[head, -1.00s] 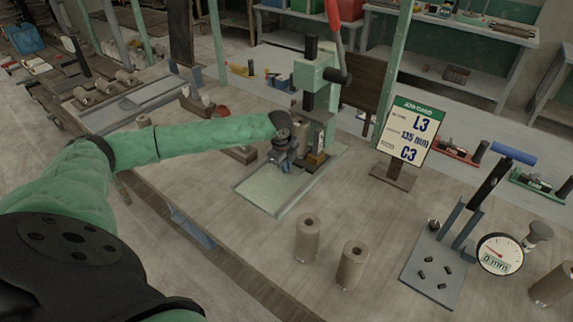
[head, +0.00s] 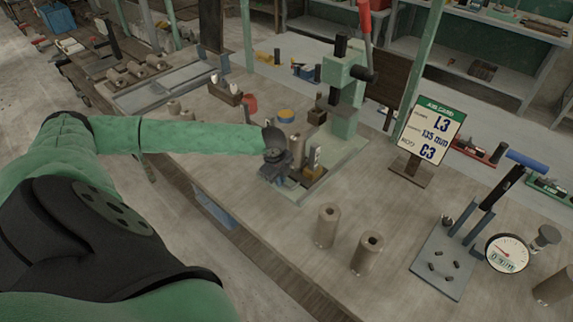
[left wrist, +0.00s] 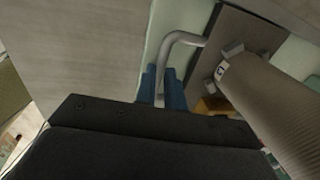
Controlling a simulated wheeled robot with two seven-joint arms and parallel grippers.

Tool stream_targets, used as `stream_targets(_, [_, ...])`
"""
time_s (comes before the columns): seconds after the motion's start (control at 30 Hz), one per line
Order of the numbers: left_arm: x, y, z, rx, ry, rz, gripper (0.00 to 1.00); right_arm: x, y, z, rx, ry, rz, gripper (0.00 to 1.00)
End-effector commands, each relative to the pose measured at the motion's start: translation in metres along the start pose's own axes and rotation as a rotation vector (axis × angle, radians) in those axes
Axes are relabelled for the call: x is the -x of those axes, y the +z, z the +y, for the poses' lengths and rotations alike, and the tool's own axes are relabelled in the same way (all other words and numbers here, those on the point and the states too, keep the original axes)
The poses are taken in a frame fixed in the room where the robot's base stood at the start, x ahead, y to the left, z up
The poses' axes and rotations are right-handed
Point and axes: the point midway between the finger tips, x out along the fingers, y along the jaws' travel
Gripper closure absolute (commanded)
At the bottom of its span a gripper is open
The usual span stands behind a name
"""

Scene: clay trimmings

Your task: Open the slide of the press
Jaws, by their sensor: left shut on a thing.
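The green press (head: 345,88) with its red-ended lever stands on the bench. Its slide (head: 314,176) is a dark board out in front of the press column, at the near end of the pale green bed (head: 346,151). A brown clay cylinder (head: 298,148) stands on it, and in the left wrist view the slide board (left wrist: 238,32) and cylinder (left wrist: 275,105) show close up. My left gripper (head: 275,181) is at the slide's near-left end. Its blue fingers (left wrist: 162,82) are shut on the slide's bent metal handle (left wrist: 183,38). My right gripper is out of view.
Two brown cylinders (head: 327,226) stand in front of the press. A sign reading L3, 135 mm, C3 (head: 433,130) stands to the right. A blue-handled fixture (head: 450,245) with a round gauge (head: 506,254) is at the near right. Bare bench lies between.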

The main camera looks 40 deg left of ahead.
Motion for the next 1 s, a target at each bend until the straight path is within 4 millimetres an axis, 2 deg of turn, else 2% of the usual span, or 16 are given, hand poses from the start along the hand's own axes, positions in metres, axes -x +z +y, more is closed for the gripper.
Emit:
stream_targets(0.2, [0.0017,-0.0003,0.0079,0.001,0.000,0.001,1.00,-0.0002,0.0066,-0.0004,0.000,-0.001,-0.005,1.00])
stream_targets(0.57, [0.0016,-0.0003,0.0085,0.001,-0.001,0.001,1.00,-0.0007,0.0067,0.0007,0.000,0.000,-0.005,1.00])
stream_targets(0.6, [0.0015,-0.0003,0.0085,0.001,-0.001,0.001,0.85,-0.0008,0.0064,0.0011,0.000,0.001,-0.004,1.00])
stream_targets(0.7, [0.0016,-0.0002,0.0084,0.001,-0.001,0.001,0.67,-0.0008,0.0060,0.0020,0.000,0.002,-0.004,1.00])
stream_targets(1.0, [0.0024,0.0002,0.0083,0.001,-0.001,0.000,0.67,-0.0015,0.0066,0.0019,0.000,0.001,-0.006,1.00])
